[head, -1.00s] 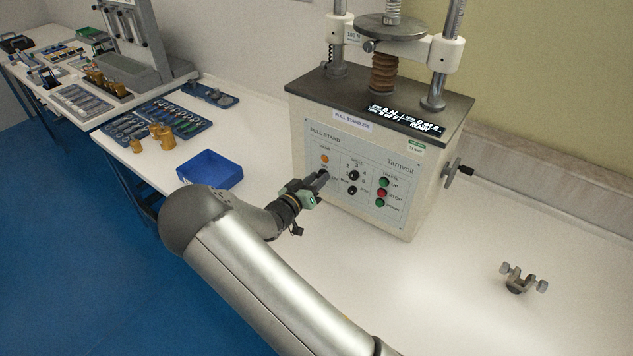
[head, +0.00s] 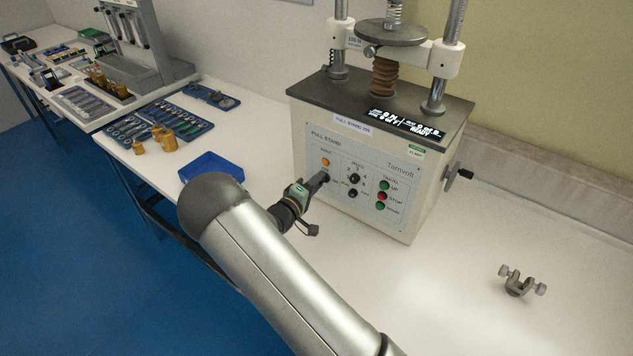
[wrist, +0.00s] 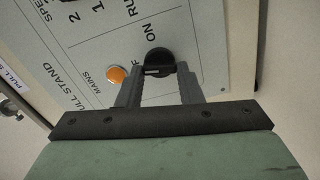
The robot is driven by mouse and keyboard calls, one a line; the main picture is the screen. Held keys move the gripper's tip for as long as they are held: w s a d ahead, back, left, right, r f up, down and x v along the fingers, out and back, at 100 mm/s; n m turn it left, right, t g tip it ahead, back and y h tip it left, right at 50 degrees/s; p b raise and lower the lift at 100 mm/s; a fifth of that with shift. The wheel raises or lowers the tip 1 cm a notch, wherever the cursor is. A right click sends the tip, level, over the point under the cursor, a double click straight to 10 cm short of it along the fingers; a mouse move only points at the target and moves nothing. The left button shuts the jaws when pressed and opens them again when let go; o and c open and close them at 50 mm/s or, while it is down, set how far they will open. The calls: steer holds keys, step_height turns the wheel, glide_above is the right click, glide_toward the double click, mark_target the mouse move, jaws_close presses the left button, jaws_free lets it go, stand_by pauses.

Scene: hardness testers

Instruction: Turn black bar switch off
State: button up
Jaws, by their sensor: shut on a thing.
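The black bar switch (wrist: 158,62) is a round black knob with a raised bar, on the grey front panel of the pull stand (head: 365,150). In the wrist view it sits between the tips of my gripper (wrist: 158,88), near the OFF and ON labels. The jaws are shut on it. In the head view my gripper (head: 318,182) reaches the lower left of the panel, and its fingers mostly hide the switch. An amber mains lamp (wrist: 116,74) is lit beside the switch; it also shows in the head view (head: 325,162).
Black speed knobs (head: 354,179) and green and red travel buttons (head: 382,196) are to the right on the panel. A blue tray (head: 212,164) stands left of the stand. A metal clamp (head: 520,283) lies at the right on the white bench. The bench between is clear.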

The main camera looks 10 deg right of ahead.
steer(key=shift+n, duration=1.2)
steer(key=o, duration=1)
steer(key=shift+s+a+f, duration=0.1)
steer(key=shift+a, duration=0.05)
steer(key=b+v, duration=0.3)
steer(key=v, duration=1.4)
steer(key=shift+s, duration=0.1)
